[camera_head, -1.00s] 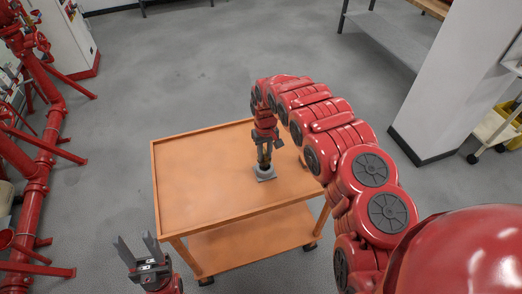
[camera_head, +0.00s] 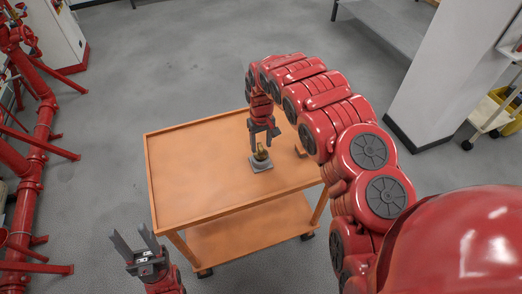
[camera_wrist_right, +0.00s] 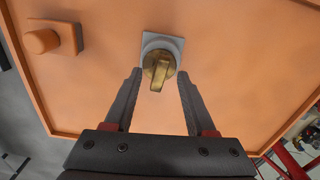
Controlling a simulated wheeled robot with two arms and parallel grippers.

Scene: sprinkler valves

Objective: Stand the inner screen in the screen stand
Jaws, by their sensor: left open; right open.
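The inner screen, a brass-coloured piece (camera_head: 261,151), stands in the screen stand, a grey square base (camera_head: 262,165) on the orange cart. In the right wrist view the brass piece (camera_wrist_right: 158,71) is seen from above over the grey base (camera_wrist_right: 152,39), and it looks roughly upright. My right gripper (camera_head: 265,143) is open above it. In the wrist view its fingertips (camera_wrist_right: 160,74) are spread either side of the brass piece, with gaps showing. My left gripper (camera_head: 134,244) is open and empty, off the cart's near left corner.
The orange cart top (camera_head: 190,180) has a raised rim and is mostly bare. An orange block with a round knob (camera_wrist_right: 43,41) sits near one edge, partly hidden by my right arm in the head view. Red pipes (camera_head: 40,140) stand at the left.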

